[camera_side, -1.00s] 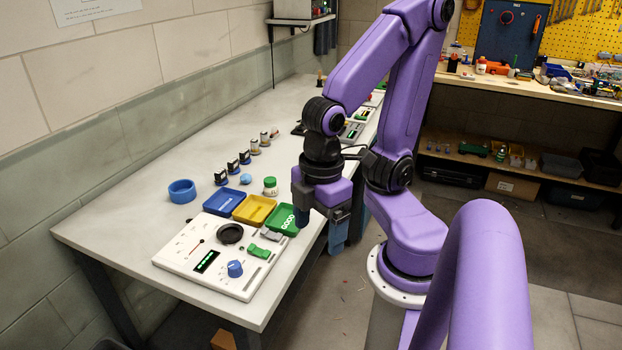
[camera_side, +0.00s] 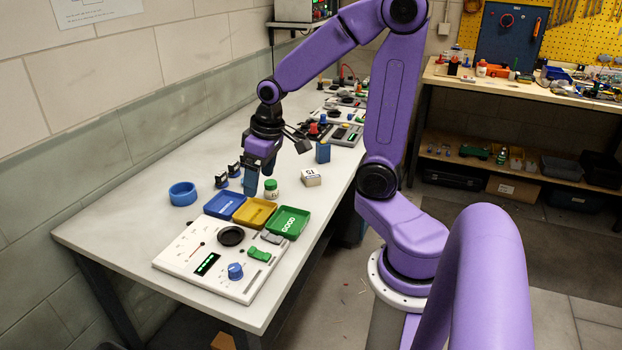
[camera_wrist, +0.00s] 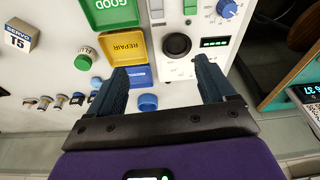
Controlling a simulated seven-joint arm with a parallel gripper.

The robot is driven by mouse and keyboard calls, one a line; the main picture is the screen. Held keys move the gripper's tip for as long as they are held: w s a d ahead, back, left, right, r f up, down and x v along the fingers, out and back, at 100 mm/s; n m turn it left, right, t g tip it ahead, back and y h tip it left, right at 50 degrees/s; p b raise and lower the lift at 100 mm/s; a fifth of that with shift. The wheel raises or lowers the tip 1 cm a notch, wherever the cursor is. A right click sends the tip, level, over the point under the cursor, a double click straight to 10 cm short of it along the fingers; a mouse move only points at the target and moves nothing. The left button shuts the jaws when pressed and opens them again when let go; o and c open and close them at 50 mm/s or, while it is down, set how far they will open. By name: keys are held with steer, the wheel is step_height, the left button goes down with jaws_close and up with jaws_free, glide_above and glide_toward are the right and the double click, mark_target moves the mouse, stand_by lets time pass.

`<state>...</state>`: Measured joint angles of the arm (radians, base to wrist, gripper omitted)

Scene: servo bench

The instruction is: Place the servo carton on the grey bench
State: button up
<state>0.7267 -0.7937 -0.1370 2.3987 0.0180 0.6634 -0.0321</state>
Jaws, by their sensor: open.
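The servo carton (camera_side: 311,178) is a small white box with dark print. It stands on the pale grey bench (camera_side: 130,228), right of the green-lidded jar. The wrist view shows it at the upper left (camera_wrist: 20,36), marked SERVO and T5, on a bare patch of the bench (camera_wrist: 52,72). My gripper (camera_side: 258,188) is open, above the bench and left of the carton, clear of it. In the wrist view, nothing is between its blue fingers (camera_wrist: 166,70).
Green (camera_side: 288,222), yellow (camera_side: 254,212) and blue (camera_side: 222,205) trays stand beside a white test panel (camera_side: 190,262). The green-lidded jar (camera_side: 271,189) is near my gripper. A blue block (camera_side: 322,152) stands behind the carton.

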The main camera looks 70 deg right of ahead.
steer(key=w+d+m+h, duration=0.15)
steer(key=d+m, duration=0.35)
steer(key=d, duration=0.8)
steer(key=m+h, duration=0.2)
steer(key=m, duration=0.4)
glide_toward(311, 173)
steer(key=shift+t, duration=0.3)
steer(key=x, duration=0.8)
steer(key=shift+s+f, duration=0.25)
steer(key=shift+f, duration=0.2)
steer(key=c, duration=1.2)
steer(key=shift+r, duration=0.1)
steer(key=shift+c, duration=0.2)
